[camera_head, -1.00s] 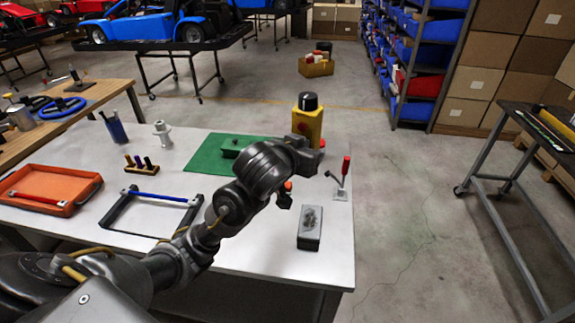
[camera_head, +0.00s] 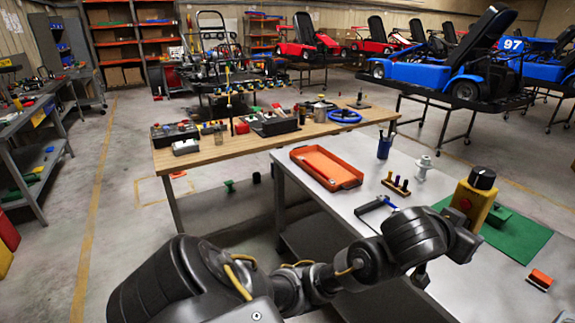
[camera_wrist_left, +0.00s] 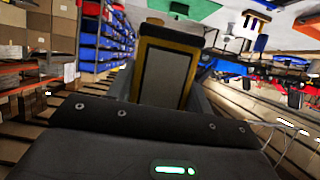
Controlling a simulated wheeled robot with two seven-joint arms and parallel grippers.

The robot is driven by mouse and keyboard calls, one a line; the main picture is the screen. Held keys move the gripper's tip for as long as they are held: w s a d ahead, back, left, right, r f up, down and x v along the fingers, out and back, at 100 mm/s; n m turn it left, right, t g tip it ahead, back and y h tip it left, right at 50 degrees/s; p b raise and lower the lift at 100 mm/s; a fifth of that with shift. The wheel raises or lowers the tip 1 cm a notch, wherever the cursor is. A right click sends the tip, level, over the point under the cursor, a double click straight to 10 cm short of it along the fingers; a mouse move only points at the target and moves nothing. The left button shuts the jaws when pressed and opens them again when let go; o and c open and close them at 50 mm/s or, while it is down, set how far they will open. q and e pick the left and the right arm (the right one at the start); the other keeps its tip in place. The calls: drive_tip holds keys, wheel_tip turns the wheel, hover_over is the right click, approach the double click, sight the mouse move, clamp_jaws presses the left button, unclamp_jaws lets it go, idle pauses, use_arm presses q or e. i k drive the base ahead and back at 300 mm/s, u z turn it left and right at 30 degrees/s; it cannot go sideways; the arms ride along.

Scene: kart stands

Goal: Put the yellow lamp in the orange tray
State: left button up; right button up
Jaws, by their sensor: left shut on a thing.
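The yellow lamp (camera_head: 474,203), a yellow block with a black cap, is held up by my left gripper (camera_head: 465,240), in front of the green mat in the head view. In the left wrist view the lamp (camera_wrist_left: 168,65) sits between the fingers of my left gripper (camera_wrist_left: 168,85), its grey and yellow face filling the gap. The orange tray (camera_head: 350,182) lies at the far left corner of the white table, left of and beyond the lamp. My right gripper is not in view.
On the white table (camera_head: 345,203) stand a blue pen cup (camera_head: 385,146), a white fitting (camera_head: 423,168) and a peg holder (camera_head: 396,187), between tray and lamp. A wooden bench (camera_head: 215,150) with several tools stands behind the tray.

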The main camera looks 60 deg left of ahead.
sight(326, 168)
drive_tip(key=u, duration=0.25)
drive_tip(key=k, duration=0.55)
drive_tip(key=u, duration=1.05)
drive_tip(key=i, duration=0.6)
drive_tip(key=u, duration=0.9)
drive_tip(key=i, duration=0.7)
drive_tip(key=z, duration=0.65)
drive_tip(key=i, duration=0.9)
drive_tip(key=z, duration=0.9)
